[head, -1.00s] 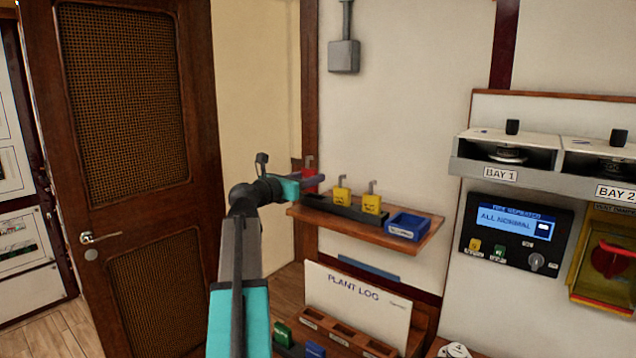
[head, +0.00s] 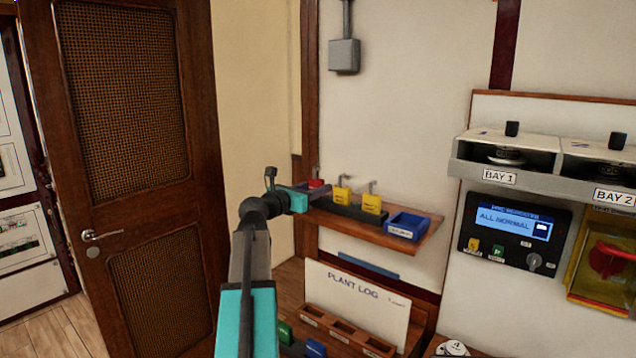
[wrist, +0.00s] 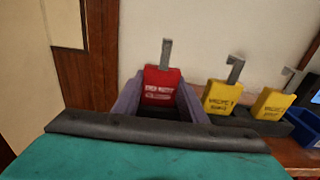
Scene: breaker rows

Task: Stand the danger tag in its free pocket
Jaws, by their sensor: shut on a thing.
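The red danger tag (wrist: 161,87), with a grey hook on top, is upright between the two purple-grey fingers of my gripper (wrist: 158,95) in the wrist view. In the head view the tag (head: 316,183) shows just beyond my gripper (head: 322,189), at the left end of the dark tag rack (head: 358,213). My gripper is shut on the tag. I cannot tell whether the tag's lower edge is inside a pocket, as that part is dark and partly hidden. Two yellow tags (head: 342,196) (head: 372,203) stand in the rack to its right.
A blue tray (head: 408,226) sits at the right of the wooden shelf (head: 400,241). Below is the plant log board (head: 352,290) with a slotted wooden holder. The brown door (head: 130,160) is at left; the bay panel (head: 515,235) is at right.

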